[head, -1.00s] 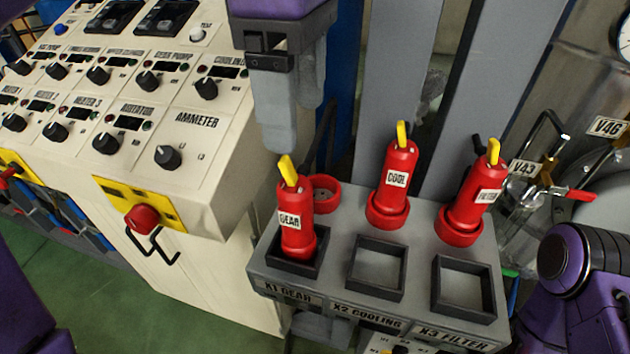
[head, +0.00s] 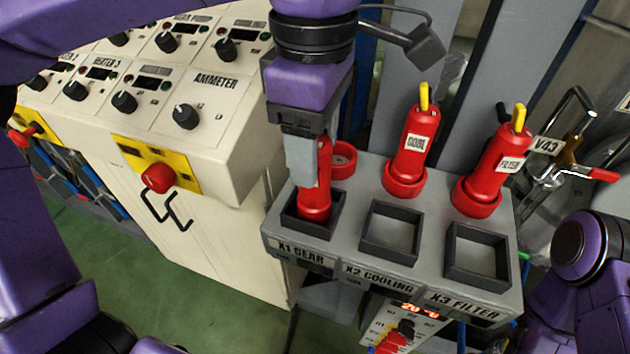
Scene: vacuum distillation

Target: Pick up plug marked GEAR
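The red GEAR plug (head: 315,200) stands in the square X1 GEAR socket (head: 297,226) at the left end of the grey socket box. Its label and yellow top are hidden behind my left gripper. My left gripper (head: 310,170) points down over the plug, with one grey finger along the plug's left side. The other finger is mostly hidden, so I cannot tell whether they are closed on it. The red COOL plug (head: 408,155) and red FILTER plug (head: 490,165) stand behind the X2 and X3 sockets. My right gripper is out of view.
The X2 COOLING socket (head: 364,246) and X3 FILTER socket (head: 451,268) are empty. An empty red ring holder (head: 344,170) sits behind the GEAR plug. A cream control panel (head: 225,145) stands close on the left. A red-handled valve (head: 603,175) is at right.

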